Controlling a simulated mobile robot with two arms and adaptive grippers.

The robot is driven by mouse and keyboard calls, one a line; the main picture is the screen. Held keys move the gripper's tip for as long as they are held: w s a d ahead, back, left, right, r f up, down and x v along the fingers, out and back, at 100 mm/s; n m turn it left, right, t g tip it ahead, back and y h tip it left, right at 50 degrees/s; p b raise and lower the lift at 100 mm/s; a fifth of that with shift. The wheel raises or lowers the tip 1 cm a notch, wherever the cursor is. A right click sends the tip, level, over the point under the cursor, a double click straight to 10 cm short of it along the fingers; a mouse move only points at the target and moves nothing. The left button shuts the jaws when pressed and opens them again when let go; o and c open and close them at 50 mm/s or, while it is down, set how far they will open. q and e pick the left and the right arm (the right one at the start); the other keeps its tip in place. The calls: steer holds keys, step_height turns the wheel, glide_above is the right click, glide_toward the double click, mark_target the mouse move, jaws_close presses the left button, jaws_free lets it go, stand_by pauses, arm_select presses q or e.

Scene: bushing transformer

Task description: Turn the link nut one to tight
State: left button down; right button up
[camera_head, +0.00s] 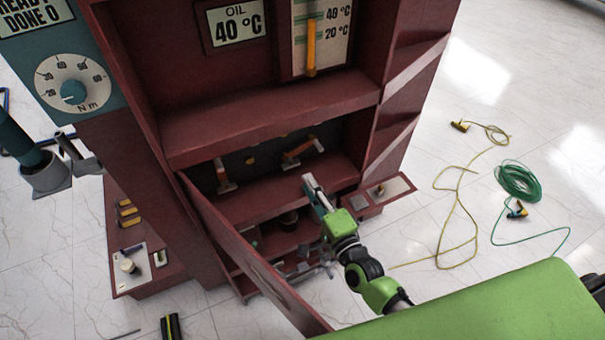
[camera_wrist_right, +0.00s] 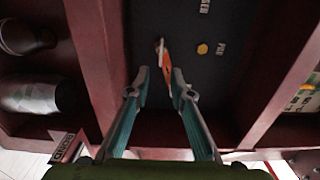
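In the head view, a dark panel sits in the lower recess of the red cabinet (camera_head: 280,105). It carries two orange-and-white pieces, one at left (camera_head: 224,178) and one at right (camera_head: 300,152), with a small yellow nut (camera_head: 250,161) between them. In the right wrist view, a yellow hex nut (camera_wrist_right: 202,48) stands on the dark panel. I cannot tell which nut is link nut one. My right gripper (camera_head: 309,180) is at the recess front; its fingertips (camera_wrist_right: 161,80) are apart. An orange-and-white piece (camera_wrist_right: 165,62) shows between and beyond them, seemingly untouched. My left gripper is not in view.
An open red door (camera_head: 250,255) angles out at the recess's left. A small side shelf (camera_head: 385,193) is at right. A torque dial (camera_head: 73,92) is at upper left. Yellow (camera_head: 457,190) and green (camera_head: 519,181) cables lie on the floor at right.

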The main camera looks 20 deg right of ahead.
steer(key=s, duration=0.2)
steer(key=s+d, duration=0.1)
steer(key=s, duration=0.2)
steer(key=shift+s, duration=0.15)
steer(key=s+d+f+n+g, duration=0.1)
steer(key=s+f+n+g, duration=0.25)
steer(key=f, duration=0.55)
steer(key=s+d+f+n+g+h, duration=0.1)
steer(key=s+f+n+g, duration=0.2)
steer(key=f, duration=0.7)
steer(key=s+d+f+n+g, duration=0.1)
steer(key=s+f+n, duration=0.3)
steer(key=f, duration=0.5)
steer(key=s+d+f+n+g, duration=0.1)
steer(key=s+f, duration=0.4)
steer(key=s, duration=0.5)
steer(key=s+d+f+n+g+h, duration=0.1)
steer(key=s+f+n+g, duration=0.3)
steer(key=s, duration=0.6)
steer(key=s+d+f+n+g+h, duration=0.1)
steer(key=s+d+f+n+g, duration=0.1)
steer(key=s+f, duration=0.6)
steer(key=shift+s+n+g+p, duration=0.3)
steer(key=shift+s+n+g, duration=0.25)
steer(key=shift+s+g, duration=0.45)
steer(key=shift+w+d, duration=0.1)
